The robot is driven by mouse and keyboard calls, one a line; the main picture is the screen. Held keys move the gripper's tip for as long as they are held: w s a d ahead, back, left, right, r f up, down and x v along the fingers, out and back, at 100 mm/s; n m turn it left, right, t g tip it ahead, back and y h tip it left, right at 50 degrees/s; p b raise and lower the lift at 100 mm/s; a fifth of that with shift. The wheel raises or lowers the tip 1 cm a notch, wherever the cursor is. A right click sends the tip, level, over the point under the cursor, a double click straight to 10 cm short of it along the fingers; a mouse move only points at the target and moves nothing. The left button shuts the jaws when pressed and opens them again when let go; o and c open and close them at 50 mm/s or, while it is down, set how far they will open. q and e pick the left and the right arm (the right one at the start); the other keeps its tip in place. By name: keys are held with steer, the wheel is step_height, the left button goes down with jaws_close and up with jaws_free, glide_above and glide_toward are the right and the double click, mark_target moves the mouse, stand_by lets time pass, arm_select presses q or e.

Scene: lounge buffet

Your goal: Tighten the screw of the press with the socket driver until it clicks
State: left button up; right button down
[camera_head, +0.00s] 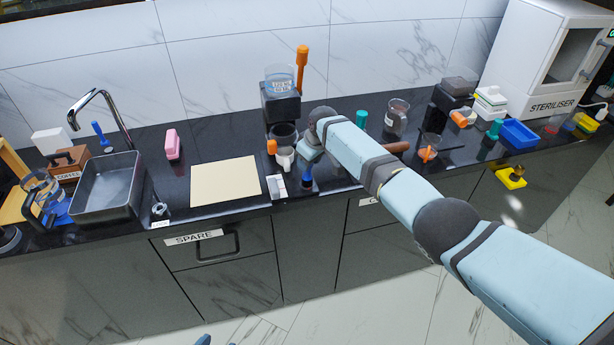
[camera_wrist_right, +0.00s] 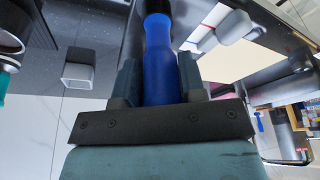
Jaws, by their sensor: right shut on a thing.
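My right gripper (camera_head: 308,162) is over the counter's front edge, right of the beige board. It is shut on the blue handle (camera_wrist_right: 158,65) of what looks like the socket driver. In the right wrist view the handle stands between both fingers of the gripper (camera_wrist_right: 160,80). In the head view a small blue part of the driver (camera_head: 306,174) shows below the gripper; its socket end cannot be made out. I cannot identify the press or its screw with certainty.
The beige board (camera_head: 225,181) lies left of my right gripper, with a small white item (camera_head: 277,186) between them. A black machine (camera_head: 281,104) stands behind. The sink (camera_head: 106,187) is at left. A steriliser (camera_head: 545,65) and several small items crowd the right.

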steer(key=shift+m, duration=0.3)
steer(key=c, duration=0.6)
jaws_free()
steer(key=shift+c, duration=0.6)
steer(key=shift+r, duration=0.1)
steer(key=shift+r+p, duration=2.6)
steer(key=shift+r, duration=0.35)
